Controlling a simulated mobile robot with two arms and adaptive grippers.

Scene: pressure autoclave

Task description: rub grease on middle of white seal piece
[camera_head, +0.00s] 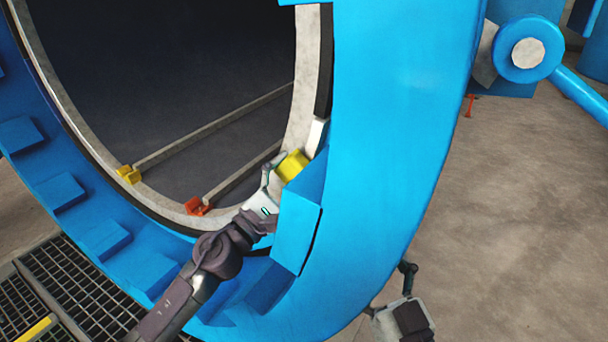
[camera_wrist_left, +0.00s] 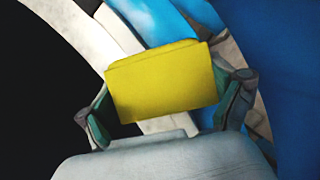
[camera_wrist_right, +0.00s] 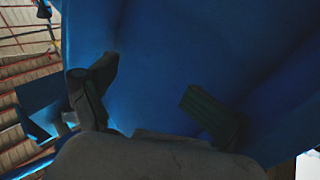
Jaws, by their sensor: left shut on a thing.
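My left gripper (camera_head: 280,166) is shut on a yellow block (camera_head: 292,166), just inside the lower right of the round blue opening. In the left wrist view the block (camera_wrist_left: 162,82) sits between both fingers and covers part of the rim behind it. The white seal piece (camera_head: 316,134) is a short pale strip in the dark groove of the rim, just above and right of the block. In the left wrist view the seal piece (camera_wrist_left: 118,30) shows above the block. I cannot tell whether they touch, and no grease is discernible. My right gripper (camera_wrist_right: 150,80) is open and empty.
The blue ring (camera_head: 405,100) fills the centre, with blue lugs (camera_head: 105,239) along its inside. A red bracket (camera_head: 197,206) and a yellow bracket (camera_head: 128,174) sit at the chamber's rails. A metal grating (camera_head: 75,285) lies lower left.

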